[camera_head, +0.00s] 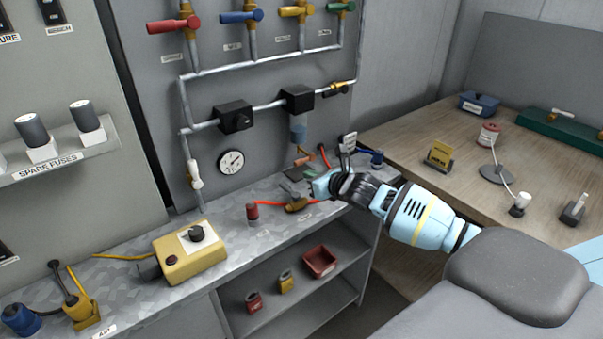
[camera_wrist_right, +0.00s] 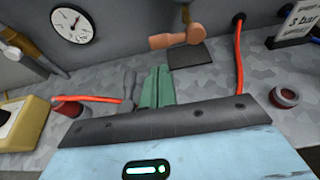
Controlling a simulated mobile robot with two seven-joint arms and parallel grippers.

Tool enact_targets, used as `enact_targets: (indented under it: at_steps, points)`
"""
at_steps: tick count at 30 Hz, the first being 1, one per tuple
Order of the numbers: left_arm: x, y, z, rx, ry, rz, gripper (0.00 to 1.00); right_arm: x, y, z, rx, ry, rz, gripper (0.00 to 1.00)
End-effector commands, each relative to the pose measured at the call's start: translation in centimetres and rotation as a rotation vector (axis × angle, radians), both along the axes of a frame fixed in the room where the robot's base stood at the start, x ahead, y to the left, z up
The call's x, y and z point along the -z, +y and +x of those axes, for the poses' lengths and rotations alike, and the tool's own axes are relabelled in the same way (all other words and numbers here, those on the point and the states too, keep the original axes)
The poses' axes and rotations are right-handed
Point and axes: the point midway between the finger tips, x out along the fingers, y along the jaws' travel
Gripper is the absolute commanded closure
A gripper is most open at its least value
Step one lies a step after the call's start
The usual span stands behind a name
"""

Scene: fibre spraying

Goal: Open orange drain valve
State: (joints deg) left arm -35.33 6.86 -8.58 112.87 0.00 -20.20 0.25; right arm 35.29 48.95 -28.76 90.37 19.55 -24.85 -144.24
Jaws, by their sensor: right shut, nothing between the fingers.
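The orange drain valve handle (camera_head: 303,160) sits low on the grey wall panel, beneath the clear filter bowl (camera_head: 298,131). In the right wrist view, the orange handle (camera_wrist_right: 175,40) lies roughly crosswise with a rounded end at its right, hanging from a stem above. My right gripper (camera_head: 309,175) is low over the bench, just in front of and below the handle. In the wrist view, its green fingers (camera_wrist_right: 155,88) are together and empty, pointing toward the handle, with a visible gap in the picture. My left gripper is not in view.
A brass valve (camera_head: 296,205) with a red hose stands on the metal bench (camera_head: 225,218) beside my gripper. A dark square pad (camera_wrist_right: 190,55) lies under the handle. A yellow box (camera_head: 190,253) stands further left. A pressure gauge (camera_head: 231,161) is on the wall.

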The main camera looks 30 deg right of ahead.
Motion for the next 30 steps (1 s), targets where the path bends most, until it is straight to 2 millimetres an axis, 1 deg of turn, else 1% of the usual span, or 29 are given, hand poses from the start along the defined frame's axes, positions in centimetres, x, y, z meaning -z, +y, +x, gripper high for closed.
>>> enact_targets:
  at_steps: [1,3,10,15,25,30]
  points:
    - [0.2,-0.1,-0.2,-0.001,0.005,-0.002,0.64,0.4,0.0,0.8,0.002,0.0,0.002,1.0]
    - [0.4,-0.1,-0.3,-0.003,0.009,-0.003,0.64,0.7,0.1,1.8,0.002,0.001,0.002,1.0]
    - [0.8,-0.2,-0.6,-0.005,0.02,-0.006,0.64,1.5,0.3,3.8,0.001,0.001,0.002,1.0]
    - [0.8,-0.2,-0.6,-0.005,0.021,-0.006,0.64,1.6,0.3,4.4,0.001,0.0,-0.001,1.0]
    - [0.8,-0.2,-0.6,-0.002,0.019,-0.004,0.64,1.5,0.3,4.4,0.0,0.0,-0.001,1.0]
    - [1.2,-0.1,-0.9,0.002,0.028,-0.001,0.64,1.6,0.3,4.7,0.0,0.002,0.009,1.0]
